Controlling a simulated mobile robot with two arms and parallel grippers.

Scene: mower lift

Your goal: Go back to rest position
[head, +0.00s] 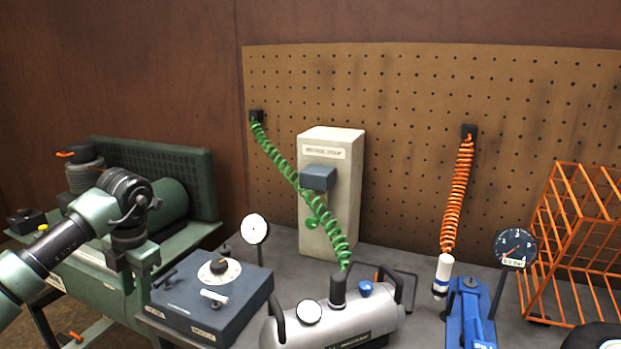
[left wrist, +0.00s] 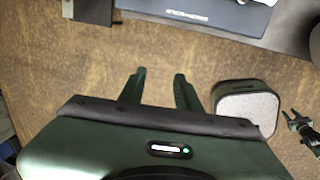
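My left arm comes in from the left in the head view and bends at a dark wrist joint. My left gripper (head: 140,285) hangs below that joint, left of the blue-grey control box (head: 233,310). In the left wrist view, the two dark green fingers of the left gripper (left wrist: 160,75) stand apart with nothing between them. Brown floor shows behind the fingers.
A green machine (head: 172,200) stands behind my left arm. The grey bench (head: 285,245) carries a silver tank (head: 335,320), a beige pump box (head: 340,215), a blue tool (head: 470,315) and an orange wire rack (head: 575,240). Coiled green (head: 325,215) and orange hoses (head: 457,195) hang from the pegboard.

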